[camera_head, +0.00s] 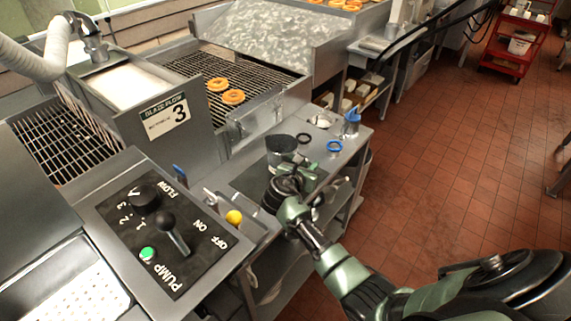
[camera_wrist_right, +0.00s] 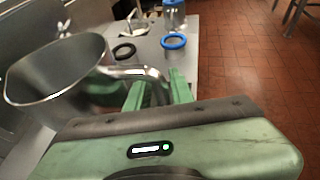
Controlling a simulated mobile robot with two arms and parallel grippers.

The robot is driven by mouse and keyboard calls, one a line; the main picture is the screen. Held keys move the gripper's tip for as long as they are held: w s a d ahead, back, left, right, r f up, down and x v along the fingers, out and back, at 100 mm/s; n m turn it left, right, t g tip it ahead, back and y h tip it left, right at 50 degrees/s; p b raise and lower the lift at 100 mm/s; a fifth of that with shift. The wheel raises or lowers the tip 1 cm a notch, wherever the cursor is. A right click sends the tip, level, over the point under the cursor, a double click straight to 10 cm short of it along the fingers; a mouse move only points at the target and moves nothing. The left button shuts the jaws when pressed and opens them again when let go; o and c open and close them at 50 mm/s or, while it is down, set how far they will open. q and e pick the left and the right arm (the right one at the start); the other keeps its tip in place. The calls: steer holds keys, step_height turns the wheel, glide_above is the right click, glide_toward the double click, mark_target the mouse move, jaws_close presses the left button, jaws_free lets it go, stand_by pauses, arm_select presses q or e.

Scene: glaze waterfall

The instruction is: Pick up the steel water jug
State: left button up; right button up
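The steel water jug (camera_head: 281,148) stands on the steel side shelf, beyond my right gripper (camera_head: 287,186) in the head view. Its lower part is hidden by the gripper. In the right wrist view the open-topped jug (camera_wrist_right: 88,88) fills the left side, with its curved handle reaching toward the fingers. My right gripper (camera_wrist_right: 157,90) has its two green fingers apart, with the handle's end between them. I see no clear sign of a grip on it. My left gripper is not in view.
A black ring (camera_head: 304,138), a blue ring (camera_head: 334,146) and a blue-topped container (camera_head: 351,122) are close behind the jug. The tiled floor (camera_head: 450,170) at right is open.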

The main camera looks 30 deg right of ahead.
jaws_close()
stand_by(1.4)
steer(key=shift+w, duration=0.1)
